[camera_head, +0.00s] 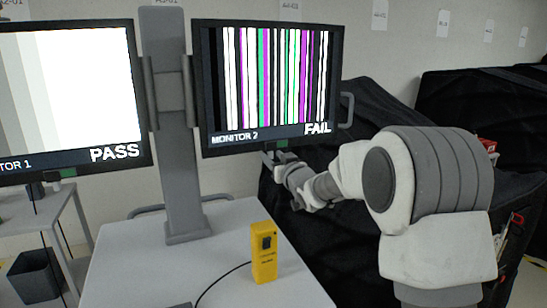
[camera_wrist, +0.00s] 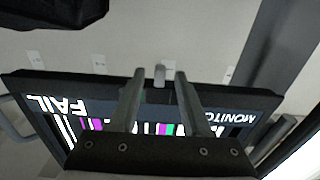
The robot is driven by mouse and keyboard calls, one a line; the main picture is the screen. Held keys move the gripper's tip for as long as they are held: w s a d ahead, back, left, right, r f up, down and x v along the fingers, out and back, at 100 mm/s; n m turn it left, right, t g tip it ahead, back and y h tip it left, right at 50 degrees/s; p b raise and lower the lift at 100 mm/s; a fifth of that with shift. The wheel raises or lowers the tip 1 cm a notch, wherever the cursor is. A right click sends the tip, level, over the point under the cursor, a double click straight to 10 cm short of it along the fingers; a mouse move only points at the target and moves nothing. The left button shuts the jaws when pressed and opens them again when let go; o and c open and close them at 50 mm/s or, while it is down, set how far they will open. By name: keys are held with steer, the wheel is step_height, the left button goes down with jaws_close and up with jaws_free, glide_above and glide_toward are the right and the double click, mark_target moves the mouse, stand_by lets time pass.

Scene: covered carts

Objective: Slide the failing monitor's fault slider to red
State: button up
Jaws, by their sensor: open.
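Monitor 2 (camera_head: 268,80) shows coloured vertical stripes and the word FAIL. It appears upside down in the wrist view (camera_wrist: 240,103). A small green patch (camera_head: 281,143) shows at its bottom edge, just above my gripper (camera_head: 272,157). In the wrist view my gripper (camera_wrist: 160,76) is open, with one finger on each side of a small light-grey knob (camera_wrist: 159,75) at the monitor's edge. The knob looks like the fault slider. I cannot tell whether the fingers touch it. The fingers partly hide the edge around it; no red shows there.
Monitor 1 (camera_head: 70,90) shows grey bars and PASS, left of the grey post (camera_head: 172,120). A yellow handheld box (camera_head: 264,255) with a black cable stands on the white cart top (camera_head: 225,270). Black-covered carts (camera_head: 365,110) stand behind my arm.

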jaws_close()
stand_by(0.3)
stand_by(1.2)
